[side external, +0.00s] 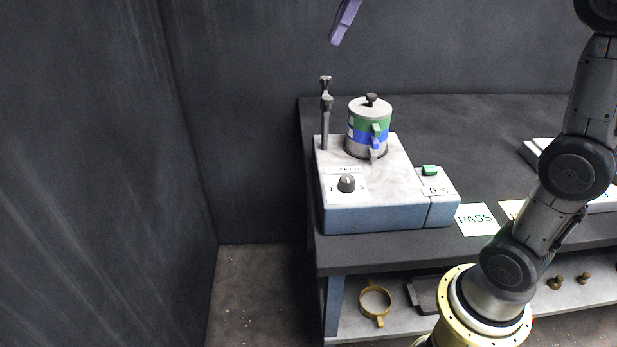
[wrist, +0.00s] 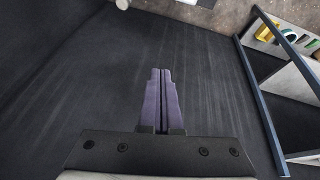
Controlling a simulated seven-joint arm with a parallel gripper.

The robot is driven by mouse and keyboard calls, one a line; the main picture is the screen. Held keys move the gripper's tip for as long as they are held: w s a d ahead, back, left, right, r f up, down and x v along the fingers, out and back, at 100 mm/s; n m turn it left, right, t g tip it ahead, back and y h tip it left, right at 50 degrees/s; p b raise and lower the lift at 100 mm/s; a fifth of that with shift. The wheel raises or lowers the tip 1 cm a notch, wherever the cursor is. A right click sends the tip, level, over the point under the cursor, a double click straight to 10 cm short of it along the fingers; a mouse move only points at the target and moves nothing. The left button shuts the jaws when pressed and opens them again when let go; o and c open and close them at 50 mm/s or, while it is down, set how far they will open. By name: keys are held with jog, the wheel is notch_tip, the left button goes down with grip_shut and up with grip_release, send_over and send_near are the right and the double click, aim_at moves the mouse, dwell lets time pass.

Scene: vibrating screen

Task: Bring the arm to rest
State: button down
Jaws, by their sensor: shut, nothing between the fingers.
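My gripper (wrist: 161,72) shows in the wrist view with its two purple fingers pressed together and nothing between them. In the side view the purple fingertips (side external: 336,40) hang at the top edge, in the air above and behind the screening machine (side external: 385,215). They touch nothing. The machine is a blue box with a pale top, a black knob (side external: 347,184) and two upright posts (side external: 326,115). A stack of green, blue and grey sieves (side external: 366,130) with a dark-knobbed lid stands on it. Most of my gripper is out of the side view.
The machine stands on a dark table (side external: 460,120) beside a box with a green button (side external: 429,170). A PASS card (side external: 476,219) lies to its right. A yellow ring (side external: 375,302) is on the shelf below. Dark walls (side external: 90,150) close the left and back.

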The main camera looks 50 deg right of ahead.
jog(key=s+a+f+m, duration=0.1)
jog(key=s+a, duration=0.1)
jog(key=s, duration=0.5)
jog(key=s+f+m+t+h, duration=0.1)
jog(key=s+f+m, duration=0.4)
jog(key=f, duration=0.4)
jog(key=s+d+f+m+t+h, duration=0.1)
jog(key=s+f+m, duration=0.3)
jog(key=s+f, duration=0.4)
jog(key=shift+s+d+f+m+h, duration=0.15)
jog(key=shift+d+f+m+h, duration=0.2)
jog(key=shift+f, duration=0.35)
jog(key=shift+a, duration=0.1)
